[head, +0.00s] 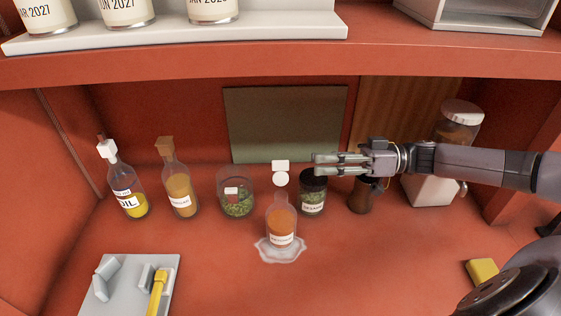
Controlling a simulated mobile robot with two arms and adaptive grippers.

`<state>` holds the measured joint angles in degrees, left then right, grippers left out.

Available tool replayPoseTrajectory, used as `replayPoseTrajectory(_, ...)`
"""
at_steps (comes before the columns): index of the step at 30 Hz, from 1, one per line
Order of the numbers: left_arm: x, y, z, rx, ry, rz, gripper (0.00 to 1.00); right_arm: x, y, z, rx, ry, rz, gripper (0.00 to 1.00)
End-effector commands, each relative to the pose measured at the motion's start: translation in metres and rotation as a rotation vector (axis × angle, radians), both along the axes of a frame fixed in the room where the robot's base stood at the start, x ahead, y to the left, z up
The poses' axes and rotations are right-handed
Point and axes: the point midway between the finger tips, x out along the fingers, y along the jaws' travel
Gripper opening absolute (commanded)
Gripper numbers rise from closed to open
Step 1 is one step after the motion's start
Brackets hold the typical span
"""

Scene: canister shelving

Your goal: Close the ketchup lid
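The ketchup bottle (281,222) stands upright in the middle of the counter, with orange-red contents and a white label. Its white lid (280,166) is flipped up above the round white cap on the neck. My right gripper (317,159) reaches in from the right, its fingers pointing left. The fingertips are just right of the raised lid in the picture, with a small gap between them. Nothing shows between the fingers, but the viewing angle hides how far apart they are. My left gripper is not in view.
An oil bottle (129,196), another bottle (179,186) and a jar of green pieces (236,195) stand left. A dark-lidded jar (313,195) stands right of the ketchup, below my gripper. A pale splash-shaped patch (281,255) surrounds the bottle's base. A shelf (200,60) overhangs behind.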

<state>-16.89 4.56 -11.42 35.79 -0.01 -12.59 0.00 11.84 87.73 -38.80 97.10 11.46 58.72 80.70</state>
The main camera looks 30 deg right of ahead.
Motion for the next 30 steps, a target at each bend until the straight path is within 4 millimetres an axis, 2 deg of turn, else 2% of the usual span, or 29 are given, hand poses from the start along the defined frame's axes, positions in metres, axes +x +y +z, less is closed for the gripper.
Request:
replayPoseTrajectory(1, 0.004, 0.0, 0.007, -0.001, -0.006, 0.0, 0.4, 0.004, 0.01, 0.005, 0.006, -0.005, 0.002, 0.27)
replayPoseTrajectory(6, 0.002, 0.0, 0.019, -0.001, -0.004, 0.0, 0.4, 0.02, 0.042, 0.006, 0.006, -0.005, 0.001, 0.27)
replayPoseTrajectory(13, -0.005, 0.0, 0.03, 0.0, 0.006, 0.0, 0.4, 0.036, 0.074, 0.004, 0.004, -0.003, -0.001, 0.27)
replayPoseTrajectory(18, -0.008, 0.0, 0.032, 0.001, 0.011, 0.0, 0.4, 0.041, 0.085, 0.002, 0.002, -0.001, -0.002, 0.27)
replayPoseTrajectory(27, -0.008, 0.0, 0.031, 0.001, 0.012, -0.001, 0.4, 0.042, 0.086, 0.001, 0.0, -0.001, -0.001, 0.27)
replayPoseTrajectory(30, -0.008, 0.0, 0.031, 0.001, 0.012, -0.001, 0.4, 0.042, 0.086, 0.001, 0.0, -0.001, -0.001, 0.2)
